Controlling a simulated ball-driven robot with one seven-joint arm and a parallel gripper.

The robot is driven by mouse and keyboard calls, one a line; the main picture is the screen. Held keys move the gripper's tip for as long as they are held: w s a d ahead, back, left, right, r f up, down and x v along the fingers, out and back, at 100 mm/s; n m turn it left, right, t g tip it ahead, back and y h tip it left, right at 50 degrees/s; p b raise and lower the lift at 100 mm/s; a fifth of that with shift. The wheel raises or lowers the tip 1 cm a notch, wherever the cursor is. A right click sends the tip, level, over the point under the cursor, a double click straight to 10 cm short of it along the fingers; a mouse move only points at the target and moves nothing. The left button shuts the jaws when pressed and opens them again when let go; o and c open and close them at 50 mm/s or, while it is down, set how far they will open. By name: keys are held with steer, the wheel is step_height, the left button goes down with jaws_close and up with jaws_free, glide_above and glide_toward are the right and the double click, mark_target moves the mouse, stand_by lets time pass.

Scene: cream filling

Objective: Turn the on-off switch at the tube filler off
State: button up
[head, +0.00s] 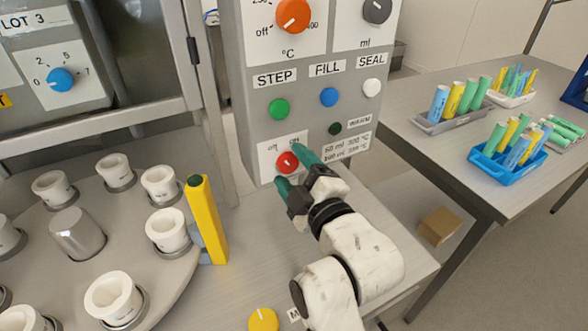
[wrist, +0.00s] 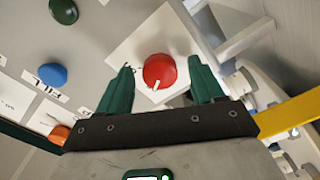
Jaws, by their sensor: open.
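The on-off switch is a round red knob (head: 287,162) on a white plate low on the tube filler's grey panel (head: 257,105). The "off" label is at its upper left and the "on" label at its upper right, partly covered by a finger. In the wrist view the red knob (wrist: 159,70) has a white mark at its lower edge. My gripper (head: 288,165) is open, with one green finger on each side of the knob. In the wrist view the gripper (wrist: 160,75) shows a gap between each finger and the knob. Depth contact cannot be told.
Above the switch are green (head: 279,109), blue (head: 329,97) and white (head: 371,88) buttons, and an orange dial (head: 293,15). A yellow post (head: 207,220) stands left of my gripper, beside a round table with white cups (head: 167,229). Tube racks (head: 508,168) stand on the right table.

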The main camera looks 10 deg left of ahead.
steer(key=b+v, duration=0.1)
steer(key=v, duration=0.9)
steer(key=shift+s+d, duration=0.25)
steer(key=shift+s, duration=0.05)
